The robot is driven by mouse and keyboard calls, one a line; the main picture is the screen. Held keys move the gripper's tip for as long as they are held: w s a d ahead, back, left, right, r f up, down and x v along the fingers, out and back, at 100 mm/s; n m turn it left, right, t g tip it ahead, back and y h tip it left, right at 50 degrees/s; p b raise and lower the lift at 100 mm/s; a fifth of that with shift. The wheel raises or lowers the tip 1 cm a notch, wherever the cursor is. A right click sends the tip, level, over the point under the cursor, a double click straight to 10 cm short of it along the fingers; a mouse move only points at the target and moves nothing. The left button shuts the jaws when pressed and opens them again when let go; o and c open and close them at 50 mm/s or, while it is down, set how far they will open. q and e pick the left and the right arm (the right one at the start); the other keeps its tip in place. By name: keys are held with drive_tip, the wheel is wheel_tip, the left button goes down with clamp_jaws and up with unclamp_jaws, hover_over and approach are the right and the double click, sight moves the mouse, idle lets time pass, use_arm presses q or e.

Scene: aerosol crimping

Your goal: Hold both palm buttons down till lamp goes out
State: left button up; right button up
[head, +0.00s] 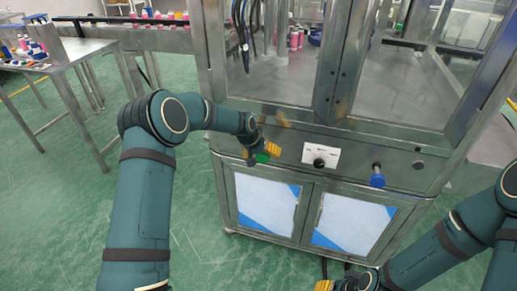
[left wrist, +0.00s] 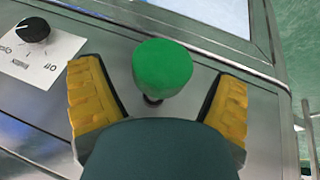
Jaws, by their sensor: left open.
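The green palm button (head: 262,158) projects from the left of the machine's steel front panel. In the left wrist view the green button (left wrist: 162,66) shows between the two spread yellow fingers of my left gripper (left wrist: 160,78), with gaps at both sides. My left gripper (head: 261,152) is open at this button; contact cannot be told. The blue palm button (head: 378,179) projects from the right of the panel, with nothing on it. My right gripper (head: 326,286) is low at the bottom edge, mostly cut off, away from the blue button. I cannot make out a lit lamp.
A black knob (head: 319,163) on a white label sits between the buttons. Glass doors rise above the panel, and white-blue cabinet doors (head: 267,204) are below. A steel table (head: 65,50) with small coloured items stands at the left. Green floor is open in front.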

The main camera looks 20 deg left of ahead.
use_arm(q)
drive_tip(key=shift+w+d+f, duration=0.1)
drive_tip(key=shift+w+f, duration=0.1)
drive_tip(key=shift+f, duration=0.25)
drive_tip(key=c, duration=1.3)
drive_tip(key=shift+o, duration=0.2)
